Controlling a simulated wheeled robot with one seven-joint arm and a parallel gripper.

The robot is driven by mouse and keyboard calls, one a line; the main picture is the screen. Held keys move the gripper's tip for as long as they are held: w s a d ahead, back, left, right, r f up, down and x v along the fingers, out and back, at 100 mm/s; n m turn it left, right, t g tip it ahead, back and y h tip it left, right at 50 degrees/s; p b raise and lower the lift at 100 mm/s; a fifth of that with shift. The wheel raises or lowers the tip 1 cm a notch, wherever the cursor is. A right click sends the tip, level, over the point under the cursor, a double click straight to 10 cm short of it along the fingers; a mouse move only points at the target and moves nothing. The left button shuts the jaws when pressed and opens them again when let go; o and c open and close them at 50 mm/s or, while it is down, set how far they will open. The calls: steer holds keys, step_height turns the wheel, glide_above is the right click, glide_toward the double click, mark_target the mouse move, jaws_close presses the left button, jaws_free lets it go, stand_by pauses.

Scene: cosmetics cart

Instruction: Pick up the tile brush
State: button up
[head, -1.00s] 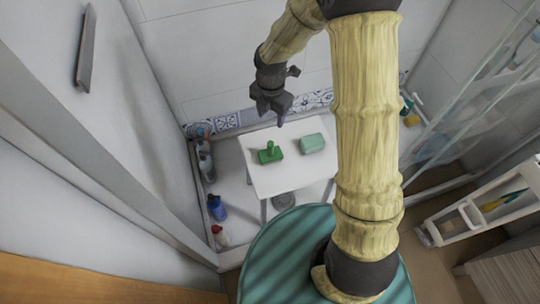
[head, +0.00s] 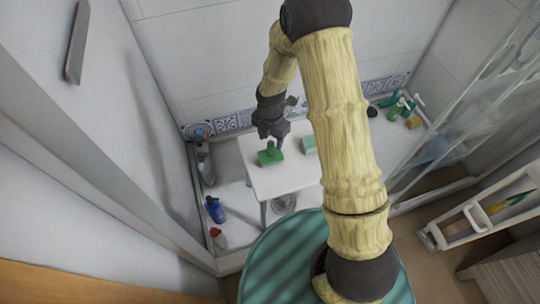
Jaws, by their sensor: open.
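The green tile brush (head: 270,155), with an upright handle, sits on the white table (head: 285,181) toward its left side. A pale green block-like item (head: 309,144) is on the table to the right of the brush, partly hidden by my arm. My gripper (head: 275,139) is open, with its fingers pointing down just above and behind the brush. The fingers overlap the area near the brush handle in the picture. I cannot tell whether they touch it.
Several bottles stand on the floor ledge to the left, including a blue one (head: 214,209) and a red-topped one (head: 218,238). Green bottles (head: 398,106) stand at the back right. A white cart (head: 478,216) and glass panel are on the right.

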mark_target(271, 149)
steer(key=f, duration=0.1)
steer(key=f+b, duration=0.1)
steer(key=f, duration=0.1)
steer(key=s+f, duration=0.1)
steer(key=f, duration=0.1)
steer(key=shift+f, duration=0.1)
stand_by(0.3)
stand_by(0.4)
steer(key=shift+w, duration=0.1)
jaws_close()
step_height(271, 149, up, 10)
steer(key=shift+a+r+p, duration=0.1)
steer(key=shift+p, duration=0.9)
